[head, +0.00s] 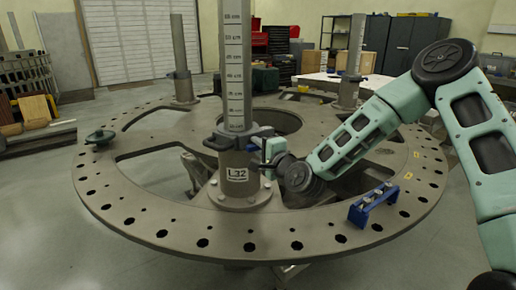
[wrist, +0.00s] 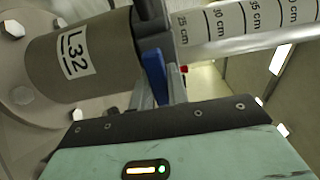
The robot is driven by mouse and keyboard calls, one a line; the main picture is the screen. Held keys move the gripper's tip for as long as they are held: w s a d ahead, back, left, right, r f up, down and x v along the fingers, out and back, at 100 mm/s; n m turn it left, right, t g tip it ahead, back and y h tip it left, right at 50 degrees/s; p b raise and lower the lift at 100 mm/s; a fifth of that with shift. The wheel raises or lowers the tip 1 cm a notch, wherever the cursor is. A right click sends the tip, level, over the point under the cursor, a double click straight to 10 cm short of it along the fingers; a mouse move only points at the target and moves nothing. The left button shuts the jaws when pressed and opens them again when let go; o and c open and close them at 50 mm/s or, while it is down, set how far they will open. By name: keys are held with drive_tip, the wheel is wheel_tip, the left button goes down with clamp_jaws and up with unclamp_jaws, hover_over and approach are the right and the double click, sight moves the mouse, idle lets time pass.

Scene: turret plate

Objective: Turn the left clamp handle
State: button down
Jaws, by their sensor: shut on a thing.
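The nearest upright post (head: 234,70) carries a centimetre scale and stands in a grey base sleeve (head: 238,182) labelled L32. A dark clamp collar (head: 238,136) sits where post and sleeve meet, with a dark projecting part (head: 213,143) on its left. My gripper (head: 263,154) is at the collar's right side. In the wrist view, a blue clamp handle (wrist: 154,74) beside the collar stands upright between my fingers, and my gripper (wrist: 160,92) is shut on it. The sleeve (wrist: 85,62) and scale (wrist: 240,18) lie close beyond. The handle's lower end is hidden by my gripper.
The round turret plate (head: 150,222) has large cut-outs and a ring of holes. Two more posts stand at the back left (head: 179,50) and back right (head: 355,50). A blue bracket (head: 373,205) sits on the plate's right side, below my arm. A dark green disc (head: 100,136) lies at the left rim.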

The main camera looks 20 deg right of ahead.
idle(0.4)
drive_tip(key=c, duration=1.4)
unclamp_jaws()
drive_tip(key=shift+o, duration=0.2)
drive_tip(key=p+v, duration=1.1)
drive_tip(key=v, duration=0.6)
drive_tip(key=shift+s, duration=0.2)
